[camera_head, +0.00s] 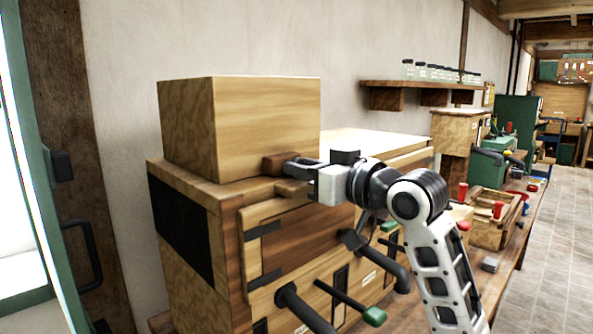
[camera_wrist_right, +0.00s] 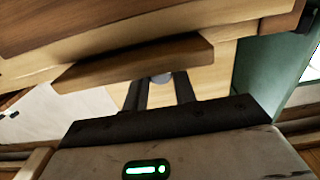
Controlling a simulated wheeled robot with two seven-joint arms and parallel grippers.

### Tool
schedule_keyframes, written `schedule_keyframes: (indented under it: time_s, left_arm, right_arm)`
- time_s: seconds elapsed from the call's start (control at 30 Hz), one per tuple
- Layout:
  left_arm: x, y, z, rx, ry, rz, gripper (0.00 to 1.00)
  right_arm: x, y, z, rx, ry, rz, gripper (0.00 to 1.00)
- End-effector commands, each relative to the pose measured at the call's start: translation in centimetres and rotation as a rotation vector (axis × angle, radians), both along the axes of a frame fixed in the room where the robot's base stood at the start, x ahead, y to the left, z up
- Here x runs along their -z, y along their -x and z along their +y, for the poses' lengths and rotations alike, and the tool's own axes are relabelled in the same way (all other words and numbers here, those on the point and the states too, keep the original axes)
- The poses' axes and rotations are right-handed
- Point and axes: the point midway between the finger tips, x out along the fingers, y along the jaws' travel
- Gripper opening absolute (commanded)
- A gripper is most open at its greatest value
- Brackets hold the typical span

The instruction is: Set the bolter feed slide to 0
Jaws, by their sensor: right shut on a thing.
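The bolter (camera_head: 195,250) is a large wooden cabinet with a box-shaped wooden hopper (camera_head: 265,125) on top. A small dark brown wooden handle (camera_head: 274,164), which looks like the feed slide's, sits at the hopper's lower right front. My right gripper (camera_head: 292,168) reaches it from the right and is shut at it. In the right wrist view the handle shows as a brown bar (camera_wrist_right: 135,62) across the fingertips (camera_wrist_right: 160,88), with a small grey round piece between them. No scale or 0 mark can be read. My left gripper is not in view.
Below, the cabinet front has a brown panel (camera_head: 310,237), black pipes and green-knobbed levers (camera_head: 373,316). A bench with red-handled equipment (camera_head: 495,215) runs off right. A jar shelf (camera_head: 415,86) is on the wall. A green door frame (camera_head: 40,180) stands left. The floor at far right is clear.

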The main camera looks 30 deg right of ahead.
Motion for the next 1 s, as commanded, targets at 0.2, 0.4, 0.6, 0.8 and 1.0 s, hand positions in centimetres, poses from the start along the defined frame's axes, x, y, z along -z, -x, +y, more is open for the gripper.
schedule_keyframes:
  time_s: [0.2,0.4,0.6,0.8,1.0]
  left_arm:
    - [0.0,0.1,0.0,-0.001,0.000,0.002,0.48]
    - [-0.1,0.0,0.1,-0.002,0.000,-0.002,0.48]
    - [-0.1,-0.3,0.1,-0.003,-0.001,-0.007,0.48]
    - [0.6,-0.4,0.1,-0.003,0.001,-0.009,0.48]
    - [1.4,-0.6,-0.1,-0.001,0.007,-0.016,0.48]
  right_arm:
    - [-0.2,0.1,0.0,-0.001,-0.005,-0.007,0.30]
    - [-0.2,0.0,0.1,-0.003,-0.003,-0.005,0.48]
    - [-0.1,0.2,0.0,-0.003,-0.002,-0.006,0.48]
    - [0.2,2.7,-0.6,-0.002,0.001,-0.007,0.48]
    - [0.3,7.4,-1.9,0.001,0.003,-0.007,0.48]
